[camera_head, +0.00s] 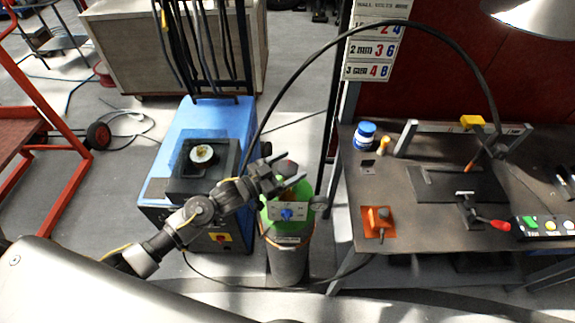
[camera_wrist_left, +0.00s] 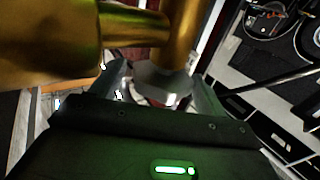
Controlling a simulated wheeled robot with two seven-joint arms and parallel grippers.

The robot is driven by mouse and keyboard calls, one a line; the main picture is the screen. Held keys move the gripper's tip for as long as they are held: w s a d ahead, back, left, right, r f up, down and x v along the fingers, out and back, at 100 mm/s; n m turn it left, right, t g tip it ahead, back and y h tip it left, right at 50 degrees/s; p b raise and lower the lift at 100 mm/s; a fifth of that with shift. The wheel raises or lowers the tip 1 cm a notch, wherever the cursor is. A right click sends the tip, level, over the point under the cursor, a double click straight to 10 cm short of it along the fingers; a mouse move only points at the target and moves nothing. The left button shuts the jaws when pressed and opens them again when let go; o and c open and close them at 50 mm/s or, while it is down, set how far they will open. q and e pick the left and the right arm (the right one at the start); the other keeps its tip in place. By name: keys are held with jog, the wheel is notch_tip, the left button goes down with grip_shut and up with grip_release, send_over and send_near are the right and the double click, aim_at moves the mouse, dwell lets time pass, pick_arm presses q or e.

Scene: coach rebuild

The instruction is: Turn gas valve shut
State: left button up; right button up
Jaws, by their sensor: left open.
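A grey gas cylinder (camera_head: 286,262) with a green top (camera_head: 270,214) stands on the floor between the blue machine and the workbench. A small dark reddish part, perhaps the valve's handwheel, shows at its top, partly hidden by my left gripper (camera_head: 288,173). That gripper is open, its fingers around or just above this part; I cannot tell whether they touch it. In the left wrist view, brass valve fittings (camera_wrist_left: 178,35) fill the upper left, very close. A silver nut-like piece (camera_wrist_left: 158,82) shows between the open fingers (camera_wrist_left: 160,90). My right gripper is out of view.
A black hose (camera_head: 375,32) arches over to the workbench (camera_head: 345,200). The blue machine (camera_head: 212,125) stands close left.

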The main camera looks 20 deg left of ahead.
pick_arm(q)
jog(key=shift+c, duration=0.2)
jog(key=c, duration=0.9)
jog(key=shift+c, duration=0.2)
jog(key=shift+f, duration=0.1)
